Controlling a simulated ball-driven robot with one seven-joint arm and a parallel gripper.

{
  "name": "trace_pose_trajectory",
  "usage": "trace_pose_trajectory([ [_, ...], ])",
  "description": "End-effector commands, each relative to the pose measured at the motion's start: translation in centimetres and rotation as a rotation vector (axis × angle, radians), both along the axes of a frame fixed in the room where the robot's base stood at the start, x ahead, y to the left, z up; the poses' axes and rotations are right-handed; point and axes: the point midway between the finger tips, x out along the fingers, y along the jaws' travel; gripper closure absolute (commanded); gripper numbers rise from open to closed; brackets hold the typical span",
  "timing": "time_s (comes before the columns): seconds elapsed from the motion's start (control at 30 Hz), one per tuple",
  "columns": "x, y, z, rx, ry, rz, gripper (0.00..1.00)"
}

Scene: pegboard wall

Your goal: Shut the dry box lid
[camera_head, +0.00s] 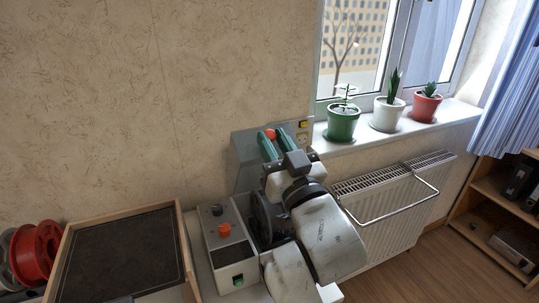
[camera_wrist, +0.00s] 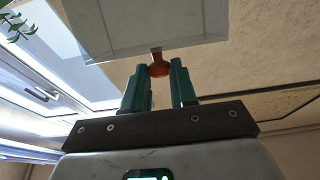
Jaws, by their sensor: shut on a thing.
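The dry box lid (camera_head: 243,160) appears to be the grey panel standing up against the wall; it is also the pale panel above my fingers in the wrist view (camera_wrist: 150,25). A red-orange knob (camera_wrist: 159,66) is at its edge. My gripper (camera_wrist: 159,84) has its two green fingers shut on this knob, one on each side. In the head view my gripper (camera_head: 268,146) is at the upper part of the panel, with the knob (camera_head: 270,134) between the fingertips. My arm hides most of the box below the lid.
A grey unit with an orange knob (camera_head: 224,230) stands left of my arm. A dark-topped wooden tray (camera_head: 176,222) and red spools (camera_head: 36,252) are further left. Potted plants (camera_head: 343,124) stand on the sill, above a radiator (camera_head: 395,205) at right. A shelf (camera_head: 490,227) is far right.

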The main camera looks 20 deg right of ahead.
Motion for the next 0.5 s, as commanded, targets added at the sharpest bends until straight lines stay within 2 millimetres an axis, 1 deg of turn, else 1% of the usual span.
trace_pose_trajectory([
  [0.03, -0.5, 0.0, -1.3, 0.0, -0.022, 0.001, 1.0],
  [0.3, -2.5, 0.0, -2.4, 0.0, -0.13, 0.0, 1.0],
  [0.5, -3.4, 0.0, -3.0, 0.001, -0.187, 0.0, 1.0],
])
